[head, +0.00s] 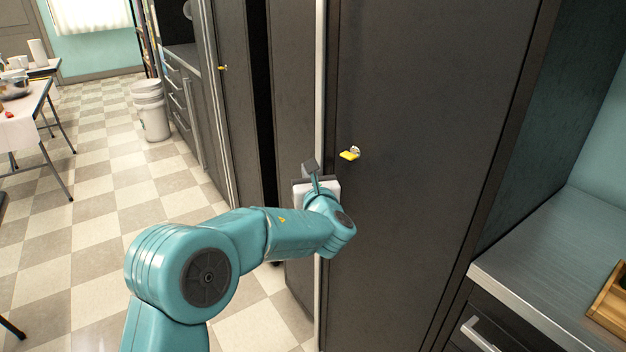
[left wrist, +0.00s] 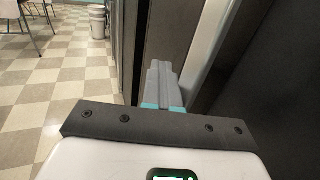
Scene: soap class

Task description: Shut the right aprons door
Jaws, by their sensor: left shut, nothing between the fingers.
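The right aprons door (head: 420,120) is a tall dark panel with a yellow key (head: 349,155) in its lock. A pale strip (head: 320,90) runs down its left edge, and another dark panel (head: 293,90) stands left of that strip. I cannot tell exactly how far the door stands from its frame. My left gripper (head: 311,170) is shut and empty at the strip, below and left of the key. In the left wrist view its fingers (left wrist: 161,85) are together, beside the pale strip (left wrist: 207,45); contact is unclear. My right gripper is not in view.
A grey counter (head: 550,260) with a drawer handle (head: 478,335) stands at the right. Farther left are another dark cabinet (head: 240,90) with a yellow key, a white bucket (head: 152,118) and tables. The checkered floor (head: 90,210) at left is largely open.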

